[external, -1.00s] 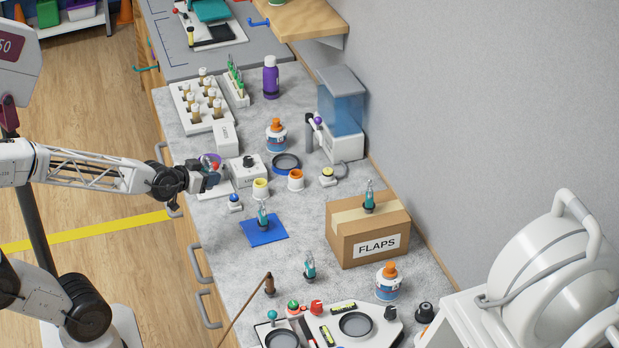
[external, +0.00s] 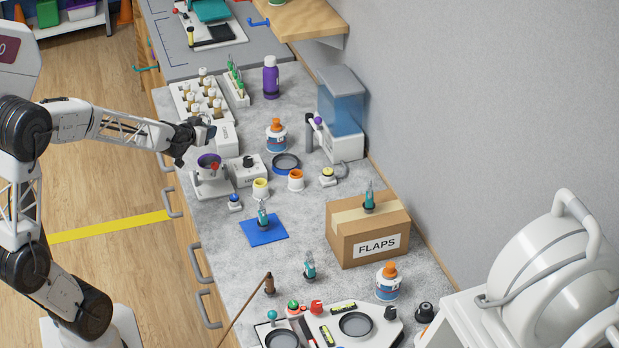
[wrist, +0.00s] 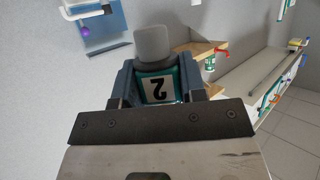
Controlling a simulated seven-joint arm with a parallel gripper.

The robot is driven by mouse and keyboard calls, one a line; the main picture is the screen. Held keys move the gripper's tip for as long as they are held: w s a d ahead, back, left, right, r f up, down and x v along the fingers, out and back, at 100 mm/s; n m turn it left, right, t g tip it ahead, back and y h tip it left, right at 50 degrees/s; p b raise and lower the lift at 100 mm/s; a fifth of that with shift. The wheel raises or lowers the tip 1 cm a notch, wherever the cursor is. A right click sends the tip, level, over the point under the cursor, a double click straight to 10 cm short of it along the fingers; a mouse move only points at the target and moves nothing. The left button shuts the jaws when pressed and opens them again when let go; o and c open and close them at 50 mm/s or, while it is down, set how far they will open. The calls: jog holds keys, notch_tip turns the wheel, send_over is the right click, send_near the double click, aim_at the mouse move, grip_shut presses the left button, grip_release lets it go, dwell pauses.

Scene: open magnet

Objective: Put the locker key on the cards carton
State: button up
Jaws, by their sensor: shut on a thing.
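My gripper (external: 204,130) is raised over the counter's left edge, beside a small white carton (external: 227,140) whose lettering I cannot read here. A brown carton (external: 368,242) reads FLAPS, not cards. A teal-and-silver piece (external: 369,197) stands on it. Similar teal pieces stand on a blue mat (external: 268,232) and on the bare counter (external: 309,265).
A white device with a purple ring (external: 208,162) and a knobbed white box (external: 249,170) stand below my gripper. A vial rack (external: 185,110) is behind it. Cups, bottles and a blue-tanked dispenser (external: 342,110) stand right. Counter around the blue mat is partly clear.

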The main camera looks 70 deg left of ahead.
jog(key=s+a+f+n, duration=0.1)
jog(key=a+f, duration=0.5)
jog(key=a, duration=0.2)
jog(key=shift+a+f+g+y, duration=0.25)
jog(key=shift+f+g+y, duration=0.15)
send_over(225, 133)
jog(key=shift+s+d+f, duration=0.2)
jog(key=shift+d+f, duration=0.05)
jog(key=shift+f, duration=0.45)
dwell(0.4)
jog(key=shift+w+a, duration=0.35)
jog(key=shift+f, duration=1.8)
jog(key=shift+f, duration=0.1)
